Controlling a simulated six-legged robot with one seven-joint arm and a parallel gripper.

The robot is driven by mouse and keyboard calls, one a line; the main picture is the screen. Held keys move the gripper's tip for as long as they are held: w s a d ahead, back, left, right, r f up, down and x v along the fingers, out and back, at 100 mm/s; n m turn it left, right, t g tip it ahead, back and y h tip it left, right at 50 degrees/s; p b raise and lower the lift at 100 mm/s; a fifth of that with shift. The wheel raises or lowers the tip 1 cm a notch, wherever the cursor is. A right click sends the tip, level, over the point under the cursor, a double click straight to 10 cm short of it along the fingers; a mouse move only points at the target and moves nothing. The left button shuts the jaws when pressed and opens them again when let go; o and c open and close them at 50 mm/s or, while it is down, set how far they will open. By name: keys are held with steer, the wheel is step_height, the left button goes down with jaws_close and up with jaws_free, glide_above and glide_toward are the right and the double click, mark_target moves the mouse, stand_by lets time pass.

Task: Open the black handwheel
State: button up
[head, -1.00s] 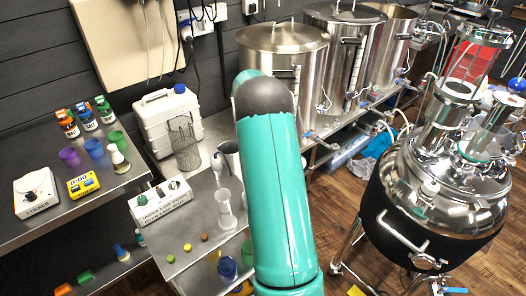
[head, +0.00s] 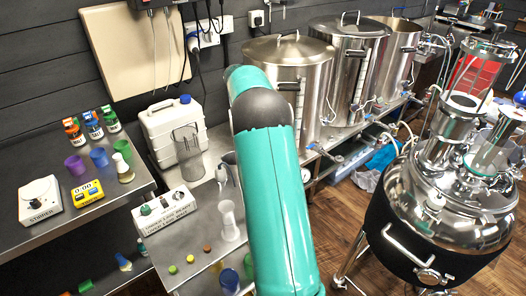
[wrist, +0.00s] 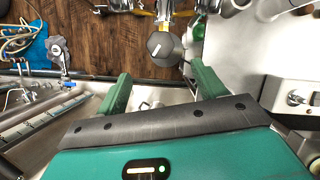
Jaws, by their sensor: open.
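In the wrist view, a dark grey-black round knob with a white line on its face (wrist: 163,46) sits on a brass-coloured fitting at the top middle. I take it for the black handwheel. My gripper (wrist: 162,86) is open, with its two green fingers apart and nothing held between them. The knob shows past the fingertips, roughly centred between them; I cannot tell how far off it is. In the head view my teal arm covers the middle, and neither the gripper nor the handwheel can be made out.
A grey lobed handle (wrist: 58,48) is at the wrist view's left. A white panel box with a metal knob (wrist: 292,97) is at its right. In the head view, steel kettles (head: 280,85) line the wall and a large steel vessel (head: 465,205) stands right. Wooden floor (head: 335,215) lies between.

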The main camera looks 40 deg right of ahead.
steer(key=v, duration=0.3)
stand_by(0.7)
